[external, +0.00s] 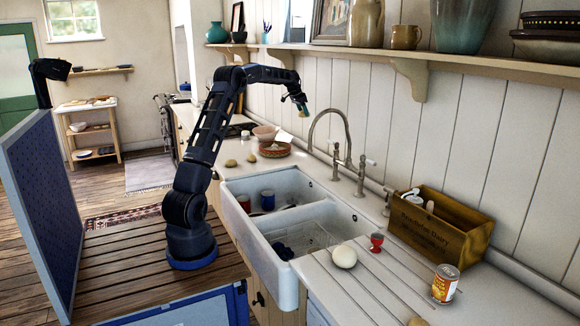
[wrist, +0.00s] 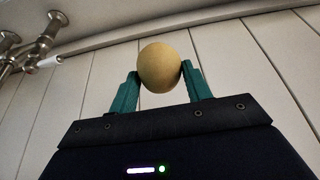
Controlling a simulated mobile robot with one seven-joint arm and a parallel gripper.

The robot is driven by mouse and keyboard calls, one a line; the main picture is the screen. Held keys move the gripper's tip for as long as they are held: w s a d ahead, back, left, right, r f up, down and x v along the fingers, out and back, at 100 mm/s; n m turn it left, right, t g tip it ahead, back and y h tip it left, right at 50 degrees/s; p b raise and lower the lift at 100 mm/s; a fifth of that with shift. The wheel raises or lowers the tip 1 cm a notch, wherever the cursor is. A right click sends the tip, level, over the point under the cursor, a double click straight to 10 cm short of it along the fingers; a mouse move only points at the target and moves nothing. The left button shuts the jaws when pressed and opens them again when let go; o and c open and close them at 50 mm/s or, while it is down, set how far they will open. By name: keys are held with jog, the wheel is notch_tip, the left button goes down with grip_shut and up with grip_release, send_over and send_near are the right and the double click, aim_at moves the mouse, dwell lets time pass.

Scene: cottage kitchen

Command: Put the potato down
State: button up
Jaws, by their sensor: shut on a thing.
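My gripper (wrist: 158,80) is shut on the potato (wrist: 159,68), a round yellow-brown thing held between the two teal fingers in the wrist view. The potato is clear of any surface. Two similar tan lumps, one nearer (external: 231,163) and one farther (external: 251,158), lie on the counter left of the sink.
The white double sink (external: 262,228) holds a blue mug (external: 267,200), a red can (external: 243,203) and dark items. A tall tap (external: 348,130) stands behind it. Right are an egg-shaped thing (external: 344,257), red cup (external: 376,242), can (external: 445,283) and wooden crate (external: 440,228). A shelf (external: 390,56) runs above.

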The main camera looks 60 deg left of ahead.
jog(key=s+a+f+n+y, duration=0.1)
jog(key=s+a+f+n, duration=0.25)
jog(key=s+a, duration=1.45)
jog(key=s+a+f+n+y, duration=0.25)
jog(key=s+a+f, duration=0.25)
jog(key=s+a, duration=1.25)
jog(key=shift+n+g+h, duration=0.3)
jog(key=shift+g+h, duration=0.1)
jog(key=shift+h, duration=0.05)
jog(key=f, duration=0.6)
jog(key=w+a+f, duration=0.1)
jog(key=f, duration=0.5)
jog(key=w+a+f, duration=0.1)
jog(key=f, duration=0.6)
jog(key=shift+w+a, duration=0.1)
jog(key=shift+w, duration=0.05)
jog(key=shift+f, duration=0.2)
jog(key=o, duration=1)
jog(key=v, duration=1.2)
jog(key=shift+r, duration=0.15)
